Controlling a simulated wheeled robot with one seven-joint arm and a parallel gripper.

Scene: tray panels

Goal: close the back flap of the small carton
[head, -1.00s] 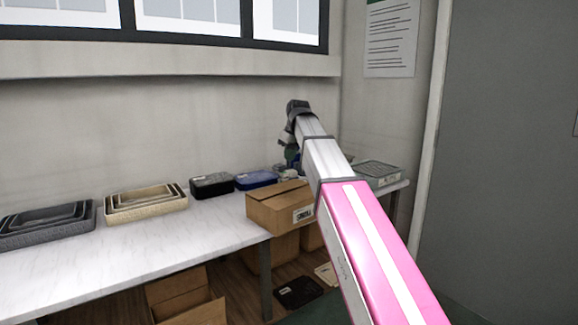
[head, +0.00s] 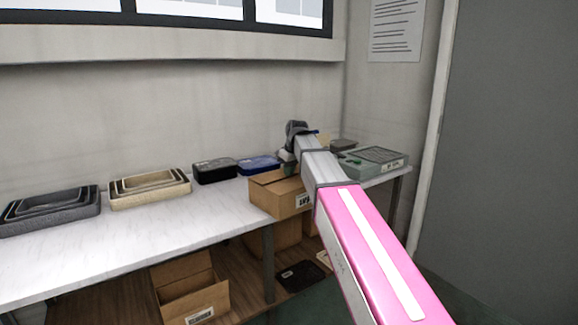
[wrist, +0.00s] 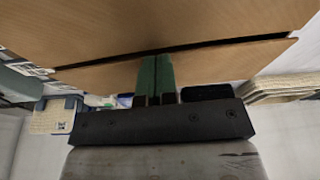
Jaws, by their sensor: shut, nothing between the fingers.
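The small brown carton (head: 262,199) stands on the white table, left of my arm in the head view. Its top is partly hidden behind my arm. In the wrist view its cardboard (wrist: 165,25) fills the upper part, with a dark slit above a narrower cardboard strip (wrist: 225,62) that looks like a flap. My gripper (wrist: 155,58) has its green fingers shut together and empty. The fingertips overlap the strip in the wrist view; I cannot tell whether they touch it. In the head view the fingers are mostly hidden.
Nested beige trays (head: 150,199) and grey trays (head: 50,225) stand to the left on the table (head: 190,235). A black box (head: 214,177) and a blue box (head: 258,164) sit behind the carton. A grey-green case (head: 375,160) is at right. An open carton (head: 195,300) lies below.

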